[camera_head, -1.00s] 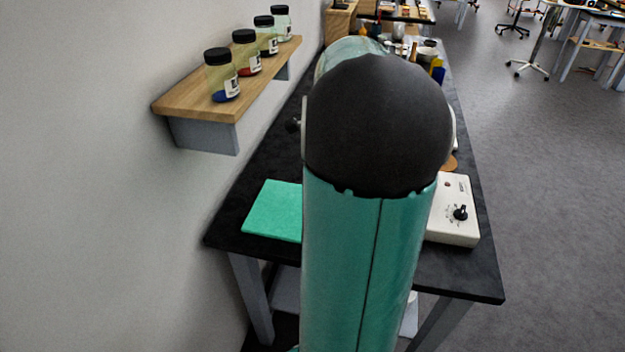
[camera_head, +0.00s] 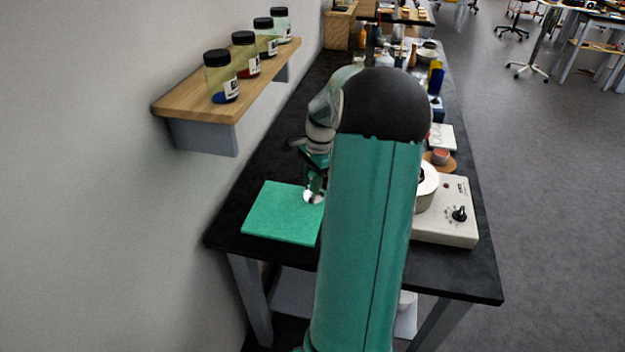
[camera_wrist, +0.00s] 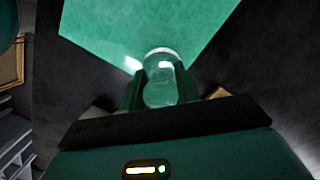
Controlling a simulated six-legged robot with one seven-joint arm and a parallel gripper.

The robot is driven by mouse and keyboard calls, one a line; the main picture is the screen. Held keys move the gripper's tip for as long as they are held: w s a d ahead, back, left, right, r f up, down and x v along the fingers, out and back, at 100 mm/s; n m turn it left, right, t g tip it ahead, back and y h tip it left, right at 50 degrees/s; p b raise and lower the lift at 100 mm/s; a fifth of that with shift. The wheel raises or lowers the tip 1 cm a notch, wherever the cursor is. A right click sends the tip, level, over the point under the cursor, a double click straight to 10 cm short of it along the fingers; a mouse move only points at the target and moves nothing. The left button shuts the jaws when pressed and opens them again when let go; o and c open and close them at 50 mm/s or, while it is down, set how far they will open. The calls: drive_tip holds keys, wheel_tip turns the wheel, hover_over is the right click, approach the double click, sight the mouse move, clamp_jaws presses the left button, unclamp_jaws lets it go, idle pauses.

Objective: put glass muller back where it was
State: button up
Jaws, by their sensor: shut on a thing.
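The glass muller (camera_wrist: 160,84) is a clear, rounded glass piece between the two fingers of my gripper (camera_wrist: 160,88) in the wrist view. My gripper is shut on it. In the head view my gripper (camera_head: 316,184) points down at the back right part of the green mat (camera_head: 278,216), with the muller (camera_head: 313,197) showing as a small bright glass shape at its tips. The mat (camera_wrist: 140,22) also fills the top of the wrist view. I cannot tell whether the muller touches the mat. My arm hides the mat's right edge.
A white device with a black knob (camera_head: 458,220) stands on the black bench (camera_head: 258,170), right of my arm. A wooden wall shelf (camera_head: 185,103) with several black-lidded jars is at the left. Bottles and a blue-yellow item (camera_head: 436,80) stand farther back. The bench's back left strip is clear.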

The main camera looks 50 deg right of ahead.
drive_tip(key=o, duration=0.9)
drive_tip(key=shift+f, duration=0.15)
drive_tip(key=shift+c, duration=0.2)
drive_tip(key=r, duration=0.4)
drive_tip(key=d+r, duration=0.1)
drive_tip(key=r, duration=0.7)
drive_tip(key=shift+s+d+r, duration=0.1)
drive_tip(key=shift+s+d, duration=0.25)
